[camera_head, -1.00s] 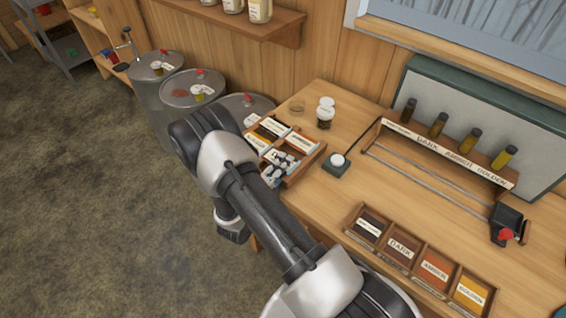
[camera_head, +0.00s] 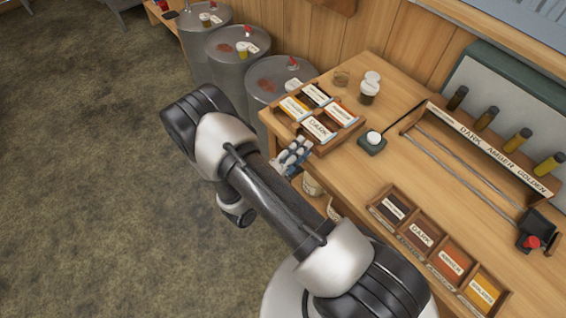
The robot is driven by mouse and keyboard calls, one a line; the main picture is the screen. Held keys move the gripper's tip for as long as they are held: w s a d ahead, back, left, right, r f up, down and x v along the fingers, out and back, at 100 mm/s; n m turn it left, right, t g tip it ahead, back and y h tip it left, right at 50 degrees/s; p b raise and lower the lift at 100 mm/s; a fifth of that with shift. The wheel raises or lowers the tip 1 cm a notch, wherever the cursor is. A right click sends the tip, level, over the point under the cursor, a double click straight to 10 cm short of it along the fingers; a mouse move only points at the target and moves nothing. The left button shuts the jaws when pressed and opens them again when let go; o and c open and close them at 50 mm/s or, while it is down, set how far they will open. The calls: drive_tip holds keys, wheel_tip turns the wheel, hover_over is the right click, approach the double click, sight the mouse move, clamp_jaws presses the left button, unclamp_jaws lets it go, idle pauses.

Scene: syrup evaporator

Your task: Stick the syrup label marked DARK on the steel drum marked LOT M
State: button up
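A small wooden tray (camera_head: 352,130) at the table's back left corner holds stacks of labels in compartments. The label stack in its near compartment (camera_head: 319,129) reads DARK. Three steel drums stand in a row beyond the table: a far one (camera_head: 208,44), a middle one (camera_head: 228,72) and a near one (camera_head: 270,97). Their lot markings are not readable from here.
Small jars and red parts sit on the drum tops. The floor at left is clear.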

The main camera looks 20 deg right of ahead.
drive_tip(key=v, duration=0.8)
drive_tip(key=s+d+r+m+g+y, duration=0.35)
drive_tip(key=r+m+g, duration=0.25)
drive_tip(key=r+m, duration=0.4)
drive_tip(key=s+d+r+m+g+y, duration=0.2)
drive_tip(key=s+r+m+g, duration=0.45)
drive_tip(key=m, duration=0.65)
drive_tip(key=s+a+r+m+t+y, duration=0.3)
drive_tip(key=r+m+t+y, duration=0.1)
drive_tip(key=m, duration=0.5)
drive_tip(key=s+a+r+m+t+y, duration=0.3)
drive_tip(key=r+m+y, duration=0.3)
drive_tip(key=r+m, duration=0.2)
drive_tip(key=shift+s+m+t, duration=0.4)
drive_tip(key=shift+m+t, duration=0.15)
drive_tip(key=shift+m, duration=0.45)
drive_tip(key=shift+a, duration=0.1)
drive_tip(key=shift+c, duration=0.6)
